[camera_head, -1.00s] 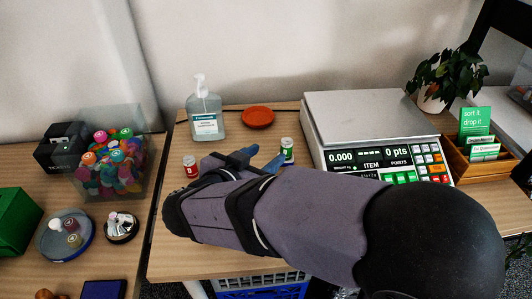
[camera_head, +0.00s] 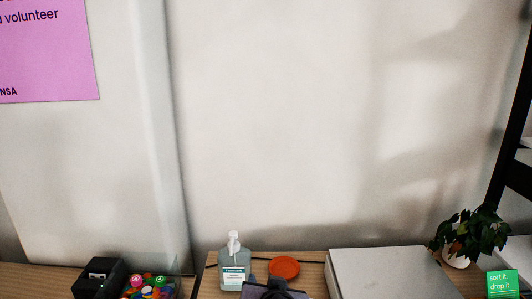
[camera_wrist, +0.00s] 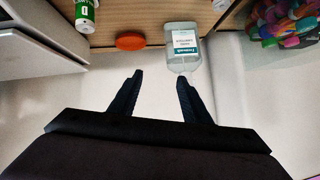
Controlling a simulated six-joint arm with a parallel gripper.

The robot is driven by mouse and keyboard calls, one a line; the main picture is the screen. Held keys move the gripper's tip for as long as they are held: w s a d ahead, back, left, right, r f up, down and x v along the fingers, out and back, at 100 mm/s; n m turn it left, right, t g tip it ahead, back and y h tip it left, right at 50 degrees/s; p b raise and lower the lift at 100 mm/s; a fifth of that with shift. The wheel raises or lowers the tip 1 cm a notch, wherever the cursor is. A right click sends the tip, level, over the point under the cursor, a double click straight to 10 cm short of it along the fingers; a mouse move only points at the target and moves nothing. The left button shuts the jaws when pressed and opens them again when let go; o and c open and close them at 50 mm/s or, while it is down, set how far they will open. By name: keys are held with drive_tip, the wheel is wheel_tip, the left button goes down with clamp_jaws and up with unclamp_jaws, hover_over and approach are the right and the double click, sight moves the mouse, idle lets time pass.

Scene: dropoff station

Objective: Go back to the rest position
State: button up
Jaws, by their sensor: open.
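My gripper (camera_wrist: 158,85) shows in the wrist view with its two dark fingers spread apart and nothing between them. Only a dark part of my arm shows at the bottom edge of the head view, and the fingertips are hard to make out there. In the wrist view the fingers point toward the sanitizer bottle (camera_wrist: 181,45) and the orange-red dish (camera_wrist: 130,41), apart from both as far as I can tell.
In the head view the sanitizer bottle (camera_head: 234,262) and red dish (camera_head: 284,266) stand left of the grey scale (camera_head: 390,274). A potted plant (camera_head: 470,236) and green card (camera_head: 503,283) are at right. Colourful caps (camera_head: 150,287) and a black box (camera_head: 100,278) are at left.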

drive_tip(key=s+d+g+p, duration=0.5)
drive_tip(key=s+d, duration=0.2)
drive_tip(key=s, duration=0.4)
drive_tip(key=s+d+n+g+h+p, duration=0.1)
drive_tip(key=s+d+g+p, duration=0.5)
drive_tip(key=s, duration=0.5)
drive_tip(key=shift+s+d+f+h, duration=0.2)
drive_tip(key=shift+s+d+h, duration=0.1)
drive_tip(key=shift+d, duration=0.65)
